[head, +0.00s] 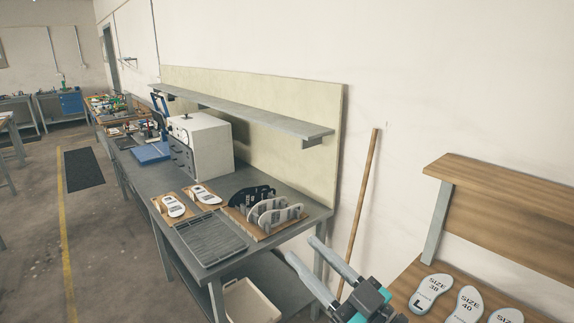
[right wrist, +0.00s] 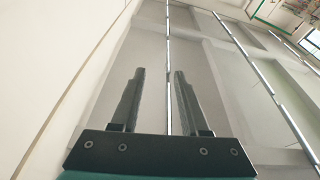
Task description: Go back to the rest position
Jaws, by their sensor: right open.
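My right gripper (head: 322,268) is raised at the lower right of the head view, in front of the near end of the grey workbench. Its two fingers are apart with nothing between them. In the right wrist view the gripper (right wrist: 158,78) is also open and empty, pointing up toward the ceiling and wall. My left gripper does not show in the head view.
A grey workbench (head: 191,239) carries white insoles (head: 173,206), a rack of insoles (head: 275,212), a grey tray (head: 208,238) and a white box machine (head: 207,143). A wooden pole (head: 360,205) leans on the wall. A wooden bench (head: 408,275) with size-marked insoles (head: 433,294) stands right.

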